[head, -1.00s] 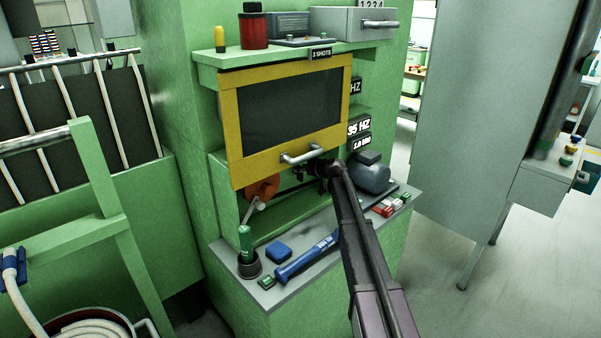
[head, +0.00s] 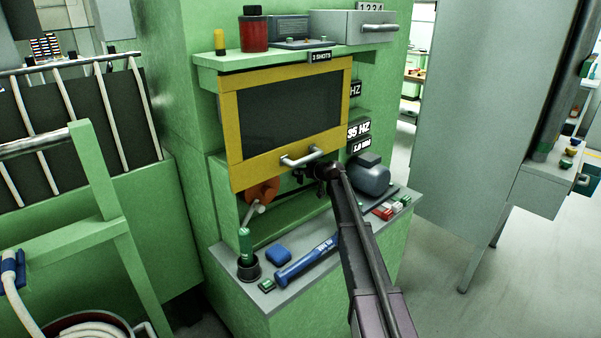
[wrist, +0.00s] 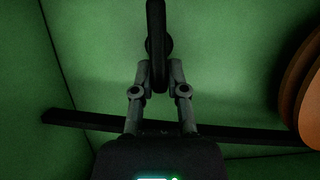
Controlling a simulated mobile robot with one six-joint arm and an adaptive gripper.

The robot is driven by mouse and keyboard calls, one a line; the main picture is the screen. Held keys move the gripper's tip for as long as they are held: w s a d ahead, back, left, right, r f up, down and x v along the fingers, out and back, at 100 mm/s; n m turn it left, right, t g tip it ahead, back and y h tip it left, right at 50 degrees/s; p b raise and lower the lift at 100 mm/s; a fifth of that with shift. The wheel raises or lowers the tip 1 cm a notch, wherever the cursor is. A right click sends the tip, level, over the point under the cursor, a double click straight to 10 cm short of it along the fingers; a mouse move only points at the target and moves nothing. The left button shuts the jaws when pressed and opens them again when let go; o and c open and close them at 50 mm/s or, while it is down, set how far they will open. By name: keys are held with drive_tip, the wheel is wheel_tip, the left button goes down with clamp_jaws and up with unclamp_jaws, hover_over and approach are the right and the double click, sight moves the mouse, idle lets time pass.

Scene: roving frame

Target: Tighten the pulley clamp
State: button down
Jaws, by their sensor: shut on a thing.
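An orange pulley (head: 262,190) shows under the yellow-framed dark window (head: 288,115), partly hidden by its lower edge. It also shows at the right edge of the wrist view (wrist: 306,92). My gripper (head: 322,171) is just below the window's handle (head: 300,158), right of the pulley. In the wrist view my gripper (wrist: 159,72) is shut on a dark, long, rounded lever-like part (wrist: 156,35). I cannot tell whether this part is the pulley clamp's lever. A pale grey rod (head: 252,213) stands out below the pulley.
A grey motor (head: 371,176) sits right of my gripper. A green railing (head: 112,200) stands at left. Floor is clear at right (head: 440,310).

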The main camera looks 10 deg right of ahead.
drive_tip(key=shift+w+d+f+m+g+y+b, duration=0.25)
drive_tip(key=shift+d+f+m+g+y+b, duration=0.15)
drive_tip(key=shift+m+y+b, duration=1.45)
drive_tip(key=shift+w+d+f+m+g+y+b, duration=0.25)
drive_tip(key=shift+f+m+y+b, duration=0.3)
drive_tip(key=shift+m+b, duration=1.45)
drive_tip(key=shift+w+d+f+m+g+y+b, duration=0.35)
drive_tip(key=shift+m+y+b, duration=0.85)
drive_tip(key=shift+m, duration=1.65)
drive_tip(key=shift+s, duration=0.1)
drive_tip(key=c, duration=0.7)
unclamp_jaws()
drive_tip(key=shift+o, duration=0.2)
